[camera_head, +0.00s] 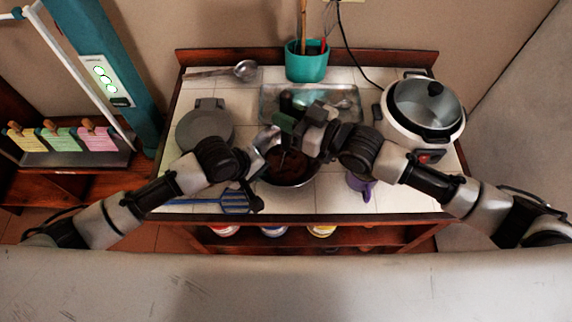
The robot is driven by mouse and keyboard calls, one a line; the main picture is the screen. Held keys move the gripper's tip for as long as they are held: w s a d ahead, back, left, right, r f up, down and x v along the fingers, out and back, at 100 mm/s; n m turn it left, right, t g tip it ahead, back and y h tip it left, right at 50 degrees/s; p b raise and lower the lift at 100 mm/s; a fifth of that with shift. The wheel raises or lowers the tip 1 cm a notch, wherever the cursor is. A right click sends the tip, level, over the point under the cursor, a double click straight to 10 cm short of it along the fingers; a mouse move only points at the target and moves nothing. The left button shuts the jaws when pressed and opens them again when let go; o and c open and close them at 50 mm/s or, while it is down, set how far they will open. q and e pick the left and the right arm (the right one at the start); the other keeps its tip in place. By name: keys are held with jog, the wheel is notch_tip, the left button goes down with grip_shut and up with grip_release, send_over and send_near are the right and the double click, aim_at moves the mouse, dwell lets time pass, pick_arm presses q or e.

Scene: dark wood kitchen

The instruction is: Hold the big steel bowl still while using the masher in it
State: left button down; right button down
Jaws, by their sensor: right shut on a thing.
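The big steel bowl (296,184) stands near the table's front edge, with dark brown contents. My arms hide part of its rim. My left gripper (258,163) is at the bowl's left rim; whether its fingers are open or shut on the rim is unclear. My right gripper (296,126) is above the back of the bowl, shut on what looks like the masher's dark green handle (285,123). The masher's lower part is mostly hidden, so I cannot tell how deep it sits.
A blue slotted turner (235,200) lies front left, with a grey round appliance (204,126) behind it. A glass tray (345,98), teal pot (306,64) and ladle (244,70) are at the back. A white cooker (424,108) and purple mug (360,185) are right.

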aim_at(286, 92)
jog(key=shift+f, duration=0.45)
jog(key=shift+r, duration=0.1)
jog(key=shift+r, duration=1.55)
jog(key=shift+r, duration=4.4)
jog(key=shift+r, duration=2)
pick_arm(q)
jog(key=c, duration=1.8)
grip_release()
